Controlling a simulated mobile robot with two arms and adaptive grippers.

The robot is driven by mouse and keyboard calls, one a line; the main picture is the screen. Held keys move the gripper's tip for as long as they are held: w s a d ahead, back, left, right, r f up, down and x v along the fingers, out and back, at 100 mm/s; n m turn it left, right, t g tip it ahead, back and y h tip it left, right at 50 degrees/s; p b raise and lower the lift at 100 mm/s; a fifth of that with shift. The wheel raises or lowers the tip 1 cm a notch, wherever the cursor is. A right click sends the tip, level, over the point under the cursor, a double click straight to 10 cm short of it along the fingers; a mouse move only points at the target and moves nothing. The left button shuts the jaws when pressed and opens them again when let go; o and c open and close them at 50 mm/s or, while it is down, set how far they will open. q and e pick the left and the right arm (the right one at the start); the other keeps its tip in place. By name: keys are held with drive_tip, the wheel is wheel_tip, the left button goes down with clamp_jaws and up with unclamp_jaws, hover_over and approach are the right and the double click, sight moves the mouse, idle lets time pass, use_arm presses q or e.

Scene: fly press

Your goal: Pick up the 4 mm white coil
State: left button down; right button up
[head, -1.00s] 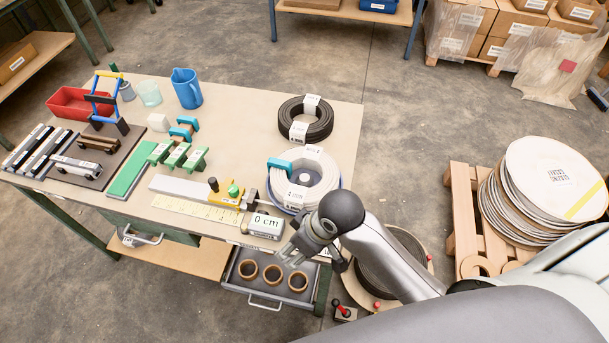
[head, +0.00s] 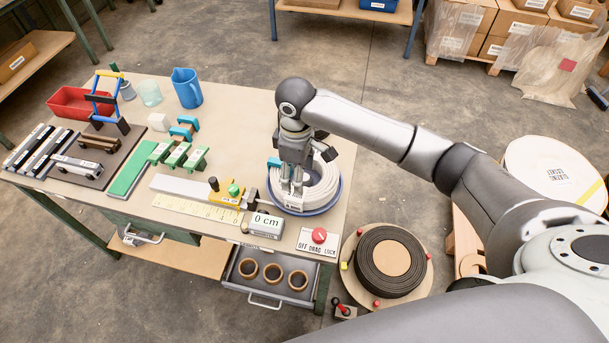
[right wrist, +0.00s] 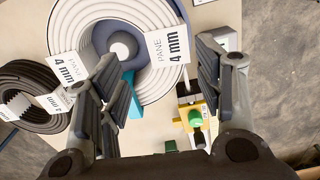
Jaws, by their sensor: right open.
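The white coil (head: 324,186) lies in a shallow blue-rimmed dish (head: 316,212) at the table's right end. In the right wrist view the white coil (right wrist: 92,32) surrounds a rounded centre post and carries white "4 mm" labels (right wrist: 168,46). My right gripper (head: 292,190) points down over the coil's near left side and partly hides it. In the right wrist view the open right gripper (right wrist: 157,55) has a finger on each side of a label and part of the ring. Contact with the coil cannot be told. My left gripper is not in view.
A blue clip (head: 273,162) is by the white coil. A yellow stop with green knob (head: 235,190), a "0 cm" display (head: 265,225) and a red-knob switch (head: 319,236) are close by.

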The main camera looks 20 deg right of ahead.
wheel_tip(320, 180, down, 3)
drive_tip(key=f, duration=0.1)
drive_tip(key=f+p, duration=0.1)
drive_tip(key=f, duration=0.2)
drive_tip(key=shift+s+a+f+p, duration=0.1)
drive_tip(key=shift+s+a+p, duration=0.1)
drive_tip(key=shift+a+p, duration=0.15)
drive_tip(key=shift+f, duration=0.6)
clamp_jaws()
drive_tip(key=shift+w+r, duration=0.1)
